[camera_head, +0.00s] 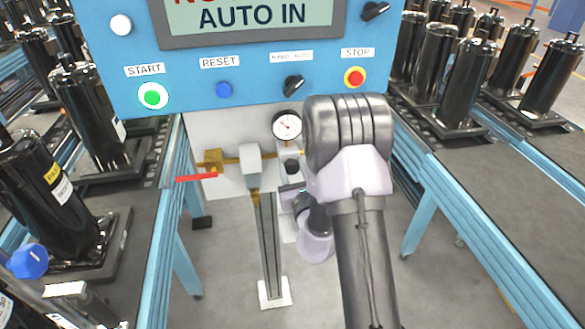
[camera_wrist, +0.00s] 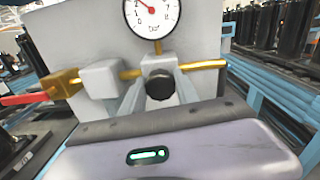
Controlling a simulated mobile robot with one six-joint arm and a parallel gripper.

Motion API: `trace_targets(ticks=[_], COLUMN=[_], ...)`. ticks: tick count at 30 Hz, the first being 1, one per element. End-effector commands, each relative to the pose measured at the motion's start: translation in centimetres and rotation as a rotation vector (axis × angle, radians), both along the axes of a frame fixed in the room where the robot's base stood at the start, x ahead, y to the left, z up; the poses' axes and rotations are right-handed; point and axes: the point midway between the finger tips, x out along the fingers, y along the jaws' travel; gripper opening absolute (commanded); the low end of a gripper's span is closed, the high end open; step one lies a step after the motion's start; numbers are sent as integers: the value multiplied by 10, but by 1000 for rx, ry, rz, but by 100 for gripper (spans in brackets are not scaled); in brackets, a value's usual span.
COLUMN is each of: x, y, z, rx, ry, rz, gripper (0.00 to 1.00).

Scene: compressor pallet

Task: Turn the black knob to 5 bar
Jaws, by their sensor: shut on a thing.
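The black knob (camera_head: 292,167) sits on the regulator below the round pressure gauge (camera_head: 287,126). In the wrist view the knob (camera_wrist: 158,85) is upright in front of the grey panel, with grey slanted finger shapes on either side of it. My gripper (camera_wrist: 160,98) is shut on the knob from the near side; its purple-grey body hides the lower part. In the head view my gripper (camera_head: 291,182) is small and partly hidden by my arm. The white gauge (camera_wrist: 152,12) has a red needle pointing up and left; its exact reading is too small to tell.
A brass pipe with a red lever (camera_head: 196,177) runs left of the knob. The blue control panel (camera_head: 250,75) with buttons hangs above. Conveyors (camera_head: 455,160) with black compressors flank both sides. A grey post (camera_head: 269,245) stands below the pipe.

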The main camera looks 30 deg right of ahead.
Motion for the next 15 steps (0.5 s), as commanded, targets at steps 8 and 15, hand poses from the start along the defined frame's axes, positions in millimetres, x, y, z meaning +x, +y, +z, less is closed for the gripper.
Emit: trace_targets(ticks=[8,15], x=[0,0], y=[0,-1], z=[2,2], rx=[183,401], ry=[-51,-115], rz=[1,1], gripper=[0,0])
